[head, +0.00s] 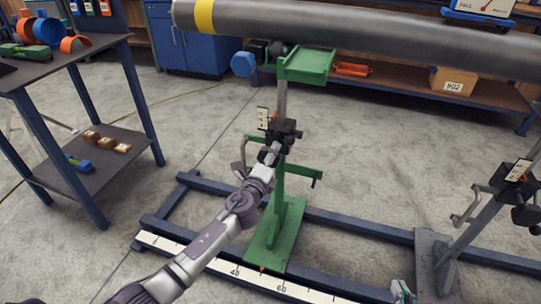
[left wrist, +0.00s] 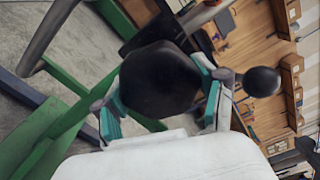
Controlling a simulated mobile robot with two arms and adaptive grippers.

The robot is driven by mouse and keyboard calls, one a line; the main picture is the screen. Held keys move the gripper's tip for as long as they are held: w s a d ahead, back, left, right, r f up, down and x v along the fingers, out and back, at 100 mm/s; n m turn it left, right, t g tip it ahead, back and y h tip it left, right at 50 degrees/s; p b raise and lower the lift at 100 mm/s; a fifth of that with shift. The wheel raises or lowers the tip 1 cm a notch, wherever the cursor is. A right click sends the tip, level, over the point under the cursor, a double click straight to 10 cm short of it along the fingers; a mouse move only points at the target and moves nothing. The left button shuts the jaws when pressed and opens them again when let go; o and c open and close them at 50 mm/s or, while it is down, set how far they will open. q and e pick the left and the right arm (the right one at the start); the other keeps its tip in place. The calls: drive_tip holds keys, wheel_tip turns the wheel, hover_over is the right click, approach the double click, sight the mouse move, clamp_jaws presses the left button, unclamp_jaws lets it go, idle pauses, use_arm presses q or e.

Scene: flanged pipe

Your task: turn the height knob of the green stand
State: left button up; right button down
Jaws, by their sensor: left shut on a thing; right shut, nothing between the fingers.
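The green stand (head: 290,228) rises from a rail frame, with a green cradle (head: 306,66) at its top under the grey pipe (head: 330,28). A large black knob (left wrist: 160,78) fills the middle of the left wrist view. My left gripper (left wrist: 163,105) is shut on it, one teal finger on each side. In the head view my left arm reaches the stand's dark clamp block (head: 284,131) from the lower left; the knob is hidden there behind my wrist. My right gripper (head: 403,292) is shut and empty at the bottom edge, right of the green stand.
A grey stand (head: 466,226) with its own handle stands on the rails at the right. A scale strip (head: 240,272) runs along the front rail. A dark table (head: 62,70) with parts is at the left, and a shelf bench (head: 480,99) is behind. Open floor lies between.

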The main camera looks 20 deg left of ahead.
use_arm(q)
drive_tip(key=shift+d+m, duration=0.1)
drive_tip(key=shift+m, duration=0.3)
drive_tip(key=o, duration=1.1)
drive_tip(key=shift+o, duration=0.2)
drive_tip(key=s, duration=1.2)
drive_tip(key=shift+a, duration=0.25)
